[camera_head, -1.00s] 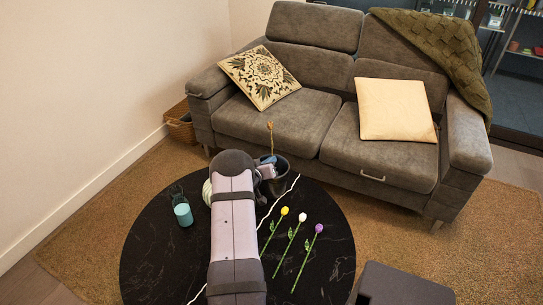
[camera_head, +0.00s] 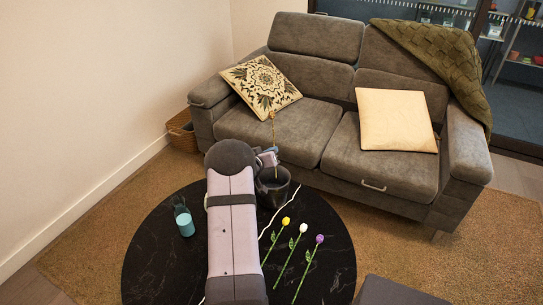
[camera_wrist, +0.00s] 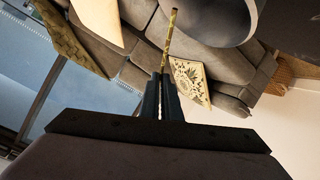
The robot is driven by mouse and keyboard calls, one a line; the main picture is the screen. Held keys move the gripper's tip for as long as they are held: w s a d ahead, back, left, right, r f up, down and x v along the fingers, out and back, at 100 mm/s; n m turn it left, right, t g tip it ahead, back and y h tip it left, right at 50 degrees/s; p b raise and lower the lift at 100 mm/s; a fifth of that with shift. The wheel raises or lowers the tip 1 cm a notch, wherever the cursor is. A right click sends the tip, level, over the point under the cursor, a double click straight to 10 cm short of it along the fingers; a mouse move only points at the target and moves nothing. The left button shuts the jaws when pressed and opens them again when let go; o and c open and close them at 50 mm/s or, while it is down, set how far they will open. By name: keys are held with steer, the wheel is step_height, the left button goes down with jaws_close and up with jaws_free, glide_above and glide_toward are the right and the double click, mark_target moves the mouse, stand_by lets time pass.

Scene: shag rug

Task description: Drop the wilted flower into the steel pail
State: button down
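The wilted flower (camera_head: 273,130), with a thin brownish stem and drooping top, stands nearly upright in my gripper (camera_head: 268,158). In the wrist view my gripper (camera_wrist: 161,82) has its fingers close together on the stem (camera_wrist: 170,40). The dark steel pail (camera_head: 281,194) stands on the round black table, just below my gripper in the head view. The pail's grey side (camera_wrist: 215,20) fills the upper right of the wrist view. The stem's lower end overlaps the pail's mouth; I cannot tell whether it is inside. My arm hides the pail's left side.
A yellow tulip (camera_head: 286,221), a white tulip (camera_head: 303,228) and a purple tulip (camera_head: 319,239) lie on the black marbled table (camera_head: 160,258), right of my arm. A grey sofa (camera_head: 300,132) is behind the table.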

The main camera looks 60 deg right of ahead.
steer(key=s+a+f, duration=0.2)
steer(key=a+f, duration=0.2)
steer(key=f, duration=0.1)
steer(key=shift+s+a+b, duration=0.3)
steer(key=shift+s+b, duration=0.05)
steer(key=shift+s, duration=0.05)
stand_by(1.0)
steer(key=c, duration=1.9)
jaws_free()
steer(key=shift+a, duration=0.15)
steer(key=shift+p+v, duration=0.3)
steer(key=shift+v, duration=3.25)
